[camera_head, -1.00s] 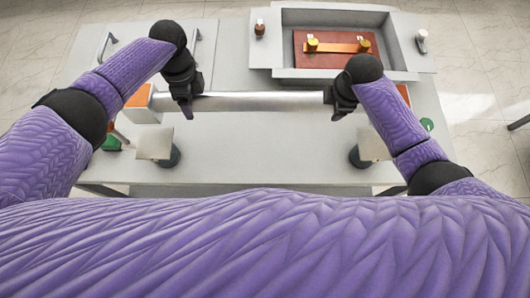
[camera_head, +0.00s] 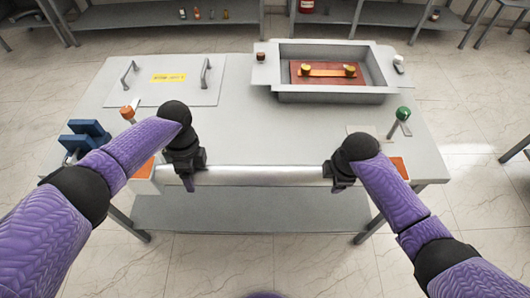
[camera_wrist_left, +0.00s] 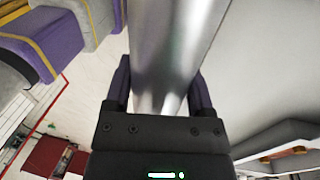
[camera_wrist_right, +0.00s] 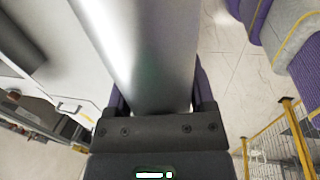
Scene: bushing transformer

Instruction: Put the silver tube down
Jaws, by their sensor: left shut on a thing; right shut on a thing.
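The silver tube (camera_head: 265,175) lies level across the front edge of the grey table in the head view, between my two hands. My left gripper (camera_head: 187,180) is shut on it near its left end. My right gripper (camera_head: 338,182) is shut on it near its right end. The tube (camera_wrist_left: 168,50) runs between the fingers of my left gripper (camera_wrist_left: 160,95) in the left wrist view. It also runs between the fingers of my right gripper (camera_wrist_right: 160,95) in the right wrist view, where the tube (camera_wrist_right: 140,45) fills the middle. Whether the tube touches a support is hidden.
White blocks with orange tops, a left one (camera_head: 146,175) and a right one (camera_head: 400,167), stand near the tube's ends. A grey tray (camera_head: 330,97) holding a red-brown board (camera_head: 322,80) is at the table's back right. The table's middle (camera_head: 240,130) is clear.

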